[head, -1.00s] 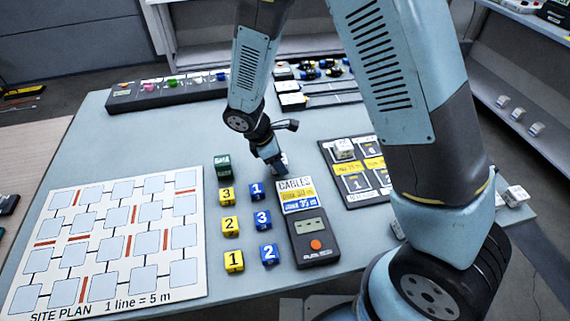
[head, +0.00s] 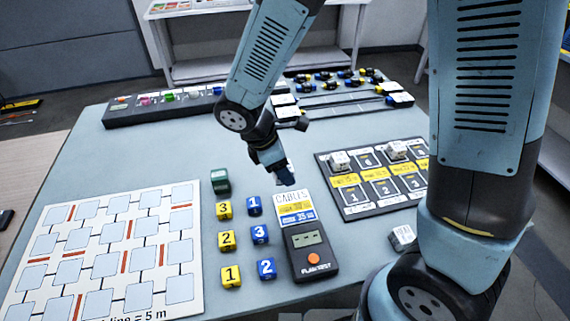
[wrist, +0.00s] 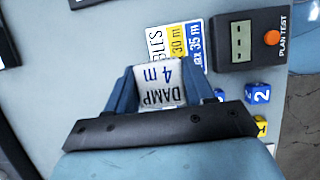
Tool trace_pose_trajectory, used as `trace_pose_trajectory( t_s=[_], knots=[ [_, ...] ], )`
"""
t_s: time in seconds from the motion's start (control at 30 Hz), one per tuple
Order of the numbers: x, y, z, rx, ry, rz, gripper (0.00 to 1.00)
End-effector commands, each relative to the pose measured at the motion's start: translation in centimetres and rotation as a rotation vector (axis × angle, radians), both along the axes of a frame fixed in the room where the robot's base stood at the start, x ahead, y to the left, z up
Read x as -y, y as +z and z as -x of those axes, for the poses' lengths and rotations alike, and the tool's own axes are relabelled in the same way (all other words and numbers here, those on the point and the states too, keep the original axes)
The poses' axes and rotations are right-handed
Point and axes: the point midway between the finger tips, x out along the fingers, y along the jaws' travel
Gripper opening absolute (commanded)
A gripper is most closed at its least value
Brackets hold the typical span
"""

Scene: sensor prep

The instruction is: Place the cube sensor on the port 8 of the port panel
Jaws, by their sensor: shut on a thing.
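My gripper (head: 283,172) is low over the table in the head view, just behind the tester's CABLES card. In the wrist view my gripper (wrist: 161,78) is shut on a white cube sensor (wrist: 160,84), whose top face reads "DAMP 4 m". My fingers mostly hide this cube in the head view. The port panel (head: 378,185) is a dark board right of my gripper, with numbered ports and yellow labels. Two white cubes (head: 340,160) (head: 398,150) sit on its back row. My arm hides its right part, and I cannot make out port 8.
The handheld tester (head: 312,253) stands in front of my gripper. Several yellow and blue number cubes (head: 228,240) and a green cube (head: 220,181) lie left of it. A site plan board (head: 100,250) is at the left. A white cube (head: 403,236) is near the front edge.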

Motion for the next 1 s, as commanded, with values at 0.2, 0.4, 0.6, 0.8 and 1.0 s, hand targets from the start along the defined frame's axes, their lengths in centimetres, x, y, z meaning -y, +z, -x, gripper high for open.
trace_pose_trajectory(
  t_s=[0.2,0.4,0.6,0.8,1.0],
  knots=[
    [1.1,1.7,3.5,0.002,0.002,-0.003,0.17],
    [1.6,2.5,5.3,0.001,0.0,-0.001,0.17],
    [1.9,2.7,5.9,0.001,0.001,0.0,0.17],
    [2.2,2.8,5.4,0.0,-0.026,-0.001,0.17],
    [3.8,2.9,3.2,-0.001,-0.134,-0.001,0.17]
  ],
)
